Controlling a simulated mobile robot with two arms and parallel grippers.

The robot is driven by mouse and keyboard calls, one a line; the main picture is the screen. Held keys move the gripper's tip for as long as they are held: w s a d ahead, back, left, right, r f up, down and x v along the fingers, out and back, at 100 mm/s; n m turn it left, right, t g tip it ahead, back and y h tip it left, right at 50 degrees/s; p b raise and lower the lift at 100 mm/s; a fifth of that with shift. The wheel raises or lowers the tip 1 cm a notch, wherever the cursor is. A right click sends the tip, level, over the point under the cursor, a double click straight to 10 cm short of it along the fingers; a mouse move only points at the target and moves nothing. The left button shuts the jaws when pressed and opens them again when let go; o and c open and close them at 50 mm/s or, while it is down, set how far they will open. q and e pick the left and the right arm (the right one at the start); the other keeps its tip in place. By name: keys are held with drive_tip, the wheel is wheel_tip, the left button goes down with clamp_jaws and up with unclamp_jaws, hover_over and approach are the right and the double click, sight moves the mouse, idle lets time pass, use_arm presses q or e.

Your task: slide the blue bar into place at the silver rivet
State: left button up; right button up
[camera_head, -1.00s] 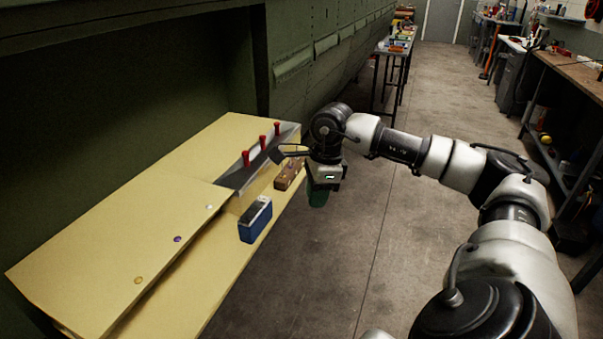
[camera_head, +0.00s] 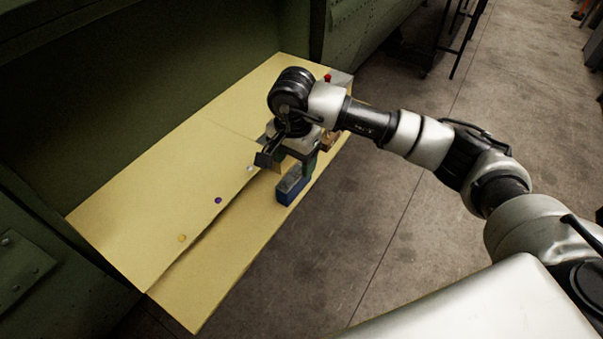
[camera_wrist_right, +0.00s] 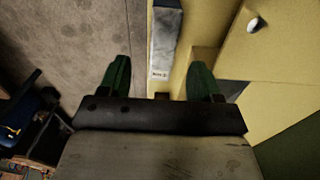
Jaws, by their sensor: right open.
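The silver rivet (camera_head: 250,168) is on the raised panel, to the left of the bar and a little farther back. My right gripper (camera_head: 285,163) is over the ledge at the bar's far end, pointing down. In the right wrist view its green fingers (camera_wrist_right: 160,76) are spread apart and empty. The bar (camera_wrist_right: 165,42) lies just ahead of the gap between them, and the silver rivet (camera_wrist_right: 255,24) is at the upper right. My left gripper is out of view.
A purple rivet (camera_head: 218,200) and a gold rivet (camera_head: 182,238) sit nearer on the raised panel (camera_head: 150,205). A brown block (camera_head: 330,139) and a red pin (camera_head: 327,77) show partly behind my right arm. The ledge (camera_head: 225,270) is clear on the near side of the bar.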

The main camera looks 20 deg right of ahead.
sight(294, 175)
wheel_tip(294, 175, down, 2)
drive_tip(key=shift+s+a+f, duration=0.1)
drive_tip(key=shift+s+f, duration=0.05)
drive_tip(key=shift+f, duration=0.05)
drive_tip(key=shift+f+p, duration=0.3)
drive_tip(key=shift+f, duration=0.05)
drive_tip(key=f, duration=0.1)
drive_tip(key=f+p, duration=0.2)
drive_tip(key=f, duration=0.1)
drive_tip(key=shift+w, duration=0.3)
drive_tip(key=shift+f+p, duration=0.3)
drive_tip(key=shift+f, duration=0.45)
clamp_jaws()
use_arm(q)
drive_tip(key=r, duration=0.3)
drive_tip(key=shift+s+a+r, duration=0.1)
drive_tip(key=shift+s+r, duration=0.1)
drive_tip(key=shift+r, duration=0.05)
use_arm(e)
drive_tip(key=shift+w+r, duration=0.15)
